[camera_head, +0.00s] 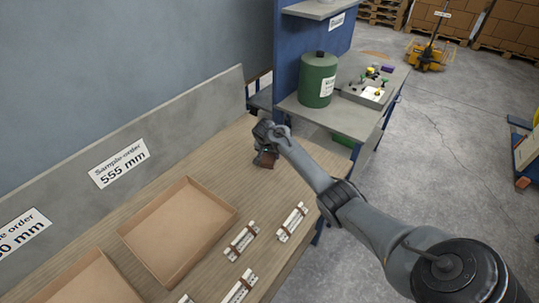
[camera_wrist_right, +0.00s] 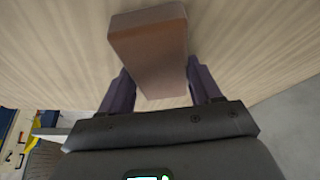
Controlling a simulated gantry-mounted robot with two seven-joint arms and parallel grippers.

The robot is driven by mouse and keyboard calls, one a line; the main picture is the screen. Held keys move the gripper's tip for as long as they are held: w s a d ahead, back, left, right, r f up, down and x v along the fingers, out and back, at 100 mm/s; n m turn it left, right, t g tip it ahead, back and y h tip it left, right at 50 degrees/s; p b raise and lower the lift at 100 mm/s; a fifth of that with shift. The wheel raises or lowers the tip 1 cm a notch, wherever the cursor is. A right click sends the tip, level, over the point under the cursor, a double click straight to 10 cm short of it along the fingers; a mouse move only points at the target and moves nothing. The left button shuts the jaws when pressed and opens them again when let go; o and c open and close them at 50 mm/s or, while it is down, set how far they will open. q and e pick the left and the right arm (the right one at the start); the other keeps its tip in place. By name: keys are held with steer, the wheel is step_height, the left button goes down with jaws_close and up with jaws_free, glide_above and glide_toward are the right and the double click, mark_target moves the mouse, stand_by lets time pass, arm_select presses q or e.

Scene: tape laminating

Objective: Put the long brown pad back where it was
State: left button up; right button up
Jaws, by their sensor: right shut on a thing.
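The long brown pad (camera_wrist_right: 150,45) is between the two fingers of my right gripper (camera_wrist_right: 155,85) in the right wrist view, with its far end pointing away over the wooden tabletop. In the head view the brown pad (camera_head: 266,161) shows partly below my right gripper (camera_head: 262,150), near the back right end of the wooden table (camera_head: 225,150). My right gripper is shut on the pad. Whether the pad touches the tabletop I cannot tell. My left gripper is not in view.
A brown tray (camera_head: 157,258) lies on the table, with part of another at the lower left. Several white-and-brown labelled pieces (camera_head: 292,222) lie along the front. A green canister (camera_head: 318,80) stands on the grey side bench (camera_head: 355,125). Tabletop around the gripper is clear.

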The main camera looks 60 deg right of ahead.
stand_by(0.3)
steer(key=o, duration=1)
steer(key=shift+f, duration=0.1)
steer(key=p+v, duration=0.3)
steer(key=v, duration=0.9)
steer(key=shift+p, duration=0.4)
steer(key=shift+s+r, duration=0.1)
steer(key=shift+r, duration=0.15)
